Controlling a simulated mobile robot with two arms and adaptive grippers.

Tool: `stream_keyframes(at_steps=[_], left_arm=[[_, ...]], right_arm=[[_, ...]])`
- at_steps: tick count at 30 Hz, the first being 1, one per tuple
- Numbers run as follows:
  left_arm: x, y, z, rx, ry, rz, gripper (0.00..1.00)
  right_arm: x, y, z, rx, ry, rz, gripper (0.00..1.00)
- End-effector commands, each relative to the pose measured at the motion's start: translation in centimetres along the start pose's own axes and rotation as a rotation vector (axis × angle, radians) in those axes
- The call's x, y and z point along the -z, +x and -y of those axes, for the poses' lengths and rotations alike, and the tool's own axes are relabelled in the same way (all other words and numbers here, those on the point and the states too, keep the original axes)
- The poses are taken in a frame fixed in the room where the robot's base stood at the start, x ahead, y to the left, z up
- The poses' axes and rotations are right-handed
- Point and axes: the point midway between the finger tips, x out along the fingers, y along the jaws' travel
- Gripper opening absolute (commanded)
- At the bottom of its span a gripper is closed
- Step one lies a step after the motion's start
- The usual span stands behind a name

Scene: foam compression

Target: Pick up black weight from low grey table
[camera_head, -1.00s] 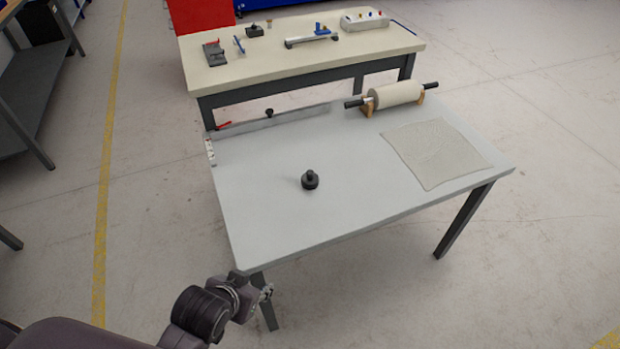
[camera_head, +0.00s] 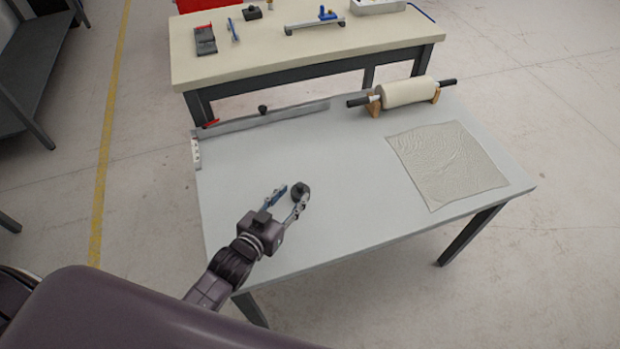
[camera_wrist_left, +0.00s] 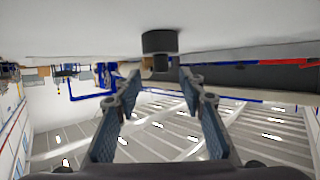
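The black weight (camera_head: 300,189), a short cylinder with a narrower knob, stands on the low grey table (camera_head: 345,165). My left gripper (camera_head: 291,196) is over the table, open and empty, with its fingertips close to the weight. In the left wrist view, which looks upside down, the weight (camera_wrist_left: 158,42) is just beyond the open fingertips (camera_wrist_left: 160,78), with its knob lined up between them. I cannot tell whether a finger touches it. My right gripper is not in view.
A roll on wooden supports (camera_head: 404,92) and a wrinkled grey sheet (camera_head: 447,165) are on the table's right side. A long grey bar (camera_head: 275,119) with a black knob lies along the back edge. A cream workbench (camera_head: 290,58) with tools stands behind. The table's middle is clear.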

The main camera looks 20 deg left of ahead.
Motion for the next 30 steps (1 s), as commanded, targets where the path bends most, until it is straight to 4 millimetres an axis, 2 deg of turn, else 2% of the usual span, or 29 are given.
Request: stream_keyframes(at_steps=[2, 9, 11, 14, 18, 21, 25, 30], left_arm=[[-0.1, 0.7, 0.0, 0.001, 0.0, 0.002, 0.37], [0.1, 2.9, 0.0, 0.0, 0.0, 0.002, 0.37], [0.2, 3.5, 0.0, 0.0, 0.0, 0.0, 0.37], [0.3, 4.9, 0.1, 0.001, 0.0, 0.002, 0.37], [0.1, 6.5, 0.1, 0.0, -0.001, 0.002, 0.37], [0.1, 7.2, 0.1, 0.0, -0.001, 0.001, 0.37], [0.0, 7.3, 0.1, -0.001, -0.001, 0.003, 0.37], [0.0, 7.3, 0.1, 0.0, -0.001, 0.003, 0.35]], right_arm=[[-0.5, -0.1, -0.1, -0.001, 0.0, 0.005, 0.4], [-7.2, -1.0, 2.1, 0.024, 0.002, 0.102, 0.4], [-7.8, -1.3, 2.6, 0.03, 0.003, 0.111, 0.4], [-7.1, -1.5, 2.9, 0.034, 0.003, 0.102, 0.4], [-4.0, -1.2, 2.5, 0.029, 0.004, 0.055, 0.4], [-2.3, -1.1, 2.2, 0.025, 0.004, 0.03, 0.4], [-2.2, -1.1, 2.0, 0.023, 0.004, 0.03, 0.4], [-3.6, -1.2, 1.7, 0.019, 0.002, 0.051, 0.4]])
